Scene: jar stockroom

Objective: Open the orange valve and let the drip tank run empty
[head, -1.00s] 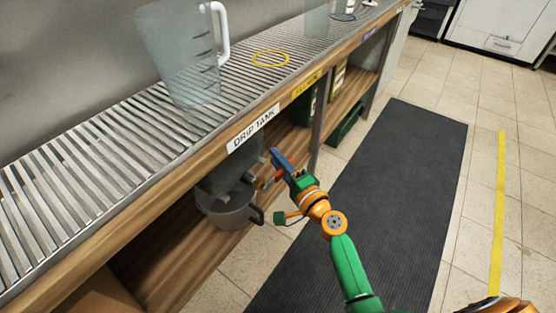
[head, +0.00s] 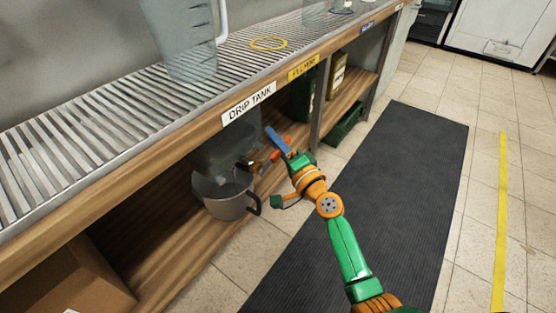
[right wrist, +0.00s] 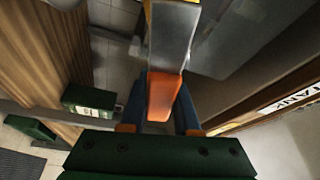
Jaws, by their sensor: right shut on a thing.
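The drip tank (head: 218,152) is a grey, see-through vessel on the shelf under the counter, below the DRIP TANK label (head: 249,103). A grey pot (head: 228,205) with a dark handle stands below its outlet. The valve (head: 248,163) sits at the tank's front, and its orange lever (head: 275,155) reaches toward my right gripper (head: 279,147). In the right wrist view the orange lever (right wrist: 165,92) lies between the blue fingers, which are shut on it. I cannot tell whether liquid is running or how full the tank is. My left gripper is out of view.
A clear jug (head: 190,45) and a yellow ring (head: 269,44) rest on the slatted counter (head: 110,115). Green containers stand on the shelf to the right, and a cardboard box (head: 90,280) at lower left. A dark mat (head: 390,170) covers open floor.

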